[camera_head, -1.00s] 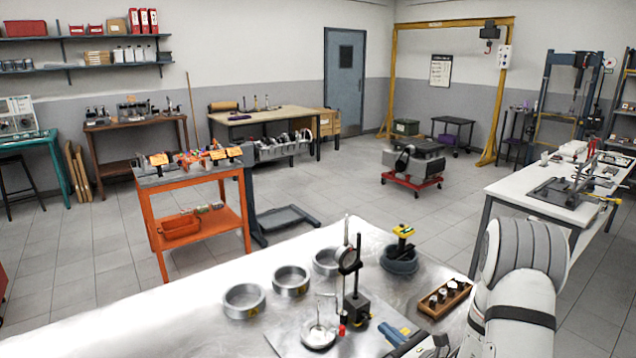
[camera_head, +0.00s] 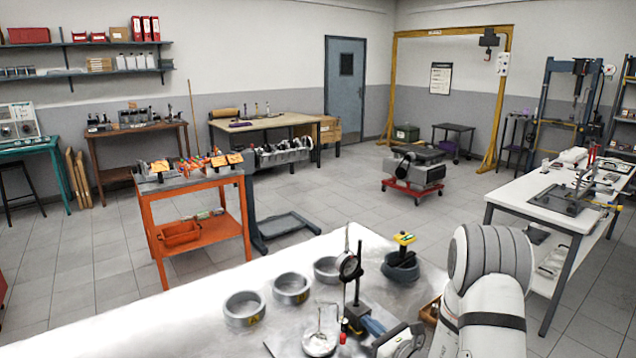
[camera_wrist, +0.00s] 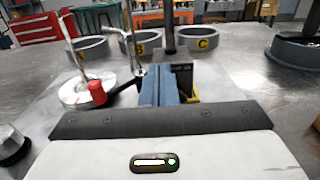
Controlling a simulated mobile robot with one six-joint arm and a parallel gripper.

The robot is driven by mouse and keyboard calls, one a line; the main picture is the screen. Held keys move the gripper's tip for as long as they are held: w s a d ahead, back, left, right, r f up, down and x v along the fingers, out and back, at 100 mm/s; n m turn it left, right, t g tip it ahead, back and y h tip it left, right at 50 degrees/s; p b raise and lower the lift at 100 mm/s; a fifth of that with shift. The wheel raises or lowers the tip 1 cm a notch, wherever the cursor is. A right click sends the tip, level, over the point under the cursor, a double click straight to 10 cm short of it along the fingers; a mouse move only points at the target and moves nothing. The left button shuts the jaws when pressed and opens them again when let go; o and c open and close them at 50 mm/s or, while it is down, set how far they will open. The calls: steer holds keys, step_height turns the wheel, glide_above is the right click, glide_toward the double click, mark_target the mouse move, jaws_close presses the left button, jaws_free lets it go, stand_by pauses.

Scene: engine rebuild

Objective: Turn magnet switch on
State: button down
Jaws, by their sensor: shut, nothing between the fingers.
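A dial-gauge stand with a black block base (camera_head: 355,311) stands on the metal bench. Its dark post rises to a round dial (camera_head: 348,265). In the wrist view the base (camera_wrist: 183,78) is just beyond my fingers, partly hidden by them. A black lever with a red knob (camera_wrist: 97,92) sticks out to the left near the base; the red knob (camera_head: 343,338) also shows in the head view. It looks like the magnet switch, but its setting cannot be told. My gripper (camera_wrist: 157,85) is shut and empty, its blue fingers close against or just before the base; contact cannot be told.
Several grey rings, one marked C (camera_wrist: 198,40), stand behind the base. A round white dish with upright rods (camera_head: 319,342) is close on the left. A dark pot (camera_head: 400,268) and a wooden tray (camera_head: 430,310) are on the right. Bare bench lies far left.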

steer(key=shift+f+b, duration=0.25)
steer(key=shift+b, duration=0.1)
steer(key=shift+w+d+b, duration=0.75)
steer(key=shift+d+b, duration=0.35)
steer(key=shift+b, duration=0.85)
steer(key=shift+r, duration=0.15)
stand_by(0.4)
steer(key=shift+w+d+r, duration=0.1)
steer(key=shift+d+r, duration=0.05)
steer(key=shift+r, duration=0.1)
steer(key=shift+b+v, duration=0.65)
steer(key=shift+v, duration=2.35)
